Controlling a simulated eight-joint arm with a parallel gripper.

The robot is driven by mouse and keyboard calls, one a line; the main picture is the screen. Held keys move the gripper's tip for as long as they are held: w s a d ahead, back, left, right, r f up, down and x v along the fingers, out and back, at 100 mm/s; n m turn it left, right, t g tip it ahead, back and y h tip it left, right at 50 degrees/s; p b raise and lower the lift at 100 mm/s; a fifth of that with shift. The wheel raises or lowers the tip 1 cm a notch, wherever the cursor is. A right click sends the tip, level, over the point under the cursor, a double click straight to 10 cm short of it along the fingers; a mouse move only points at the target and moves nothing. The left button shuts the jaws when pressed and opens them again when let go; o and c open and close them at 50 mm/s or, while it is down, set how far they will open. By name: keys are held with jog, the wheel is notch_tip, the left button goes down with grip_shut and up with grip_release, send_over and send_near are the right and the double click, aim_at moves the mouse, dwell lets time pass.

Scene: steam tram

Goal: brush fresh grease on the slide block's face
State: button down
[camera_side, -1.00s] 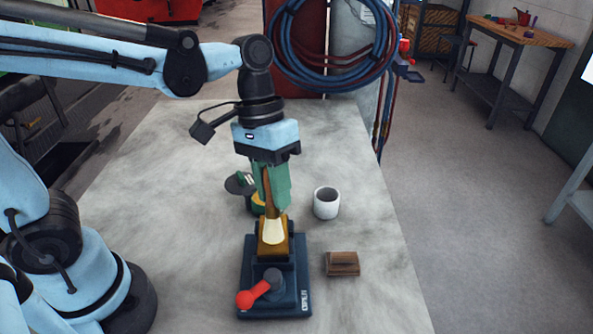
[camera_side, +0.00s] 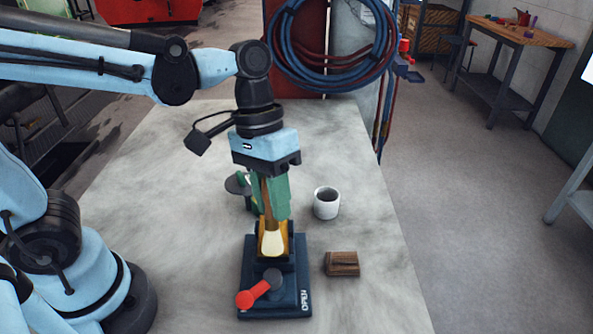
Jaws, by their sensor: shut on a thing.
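My gripper (camera_side: 272,196) has green fingers shut on a brush with a brown handle and pale bristles (camera_side: 272,243). The brush points down, with its bristles at the brass-coloured slide block (camera_side: 288,243), which is held in a dark blue vise (camera_side: 297,277) with a red-knobbed lever (camera_side: 252,297). The bristles hide part of the block, and I cannot tell whether they press on its face. A green tin (camera_side: 252,204) with a dark lid (camera_side: 237,184) beside it stands behind my gripper, partly hidden.
A white cup (camera_side: 327,203) stands right of my gripper. A small brown wooden block (camera_side: 342,263) lies right of the vise. The grey table (camera_side: 372,225) is clear along its right side. Coiled blue and red hoses (camera_side: 330,88) hang behind the table.

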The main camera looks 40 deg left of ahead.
jog(key=shift+w+a+f, duration=0.15)
jog(key=shift+w+a, duration=0.45)
jog(key=shift+a, duration=0.1)
jog(key=shift+w+a, duration=0.5)
jog(key=shift+a, duration=0.05)
jog(key=shift+s+d, duration=0.1)
jog(key=shift+d, duration=0.05)
jog(key=shift+s+d+r, duration=0.2)
jog(key=shift+s+d, duration=0.3)
jog(key=shift+d, duration=0.05)
jog(key=shift+s+d, duration=0.1)
jog(key=shift+s+d, duration=0.45)
jog(key=shift+r, duration=0.1)
jog(key=shift+r, duration=2.9)
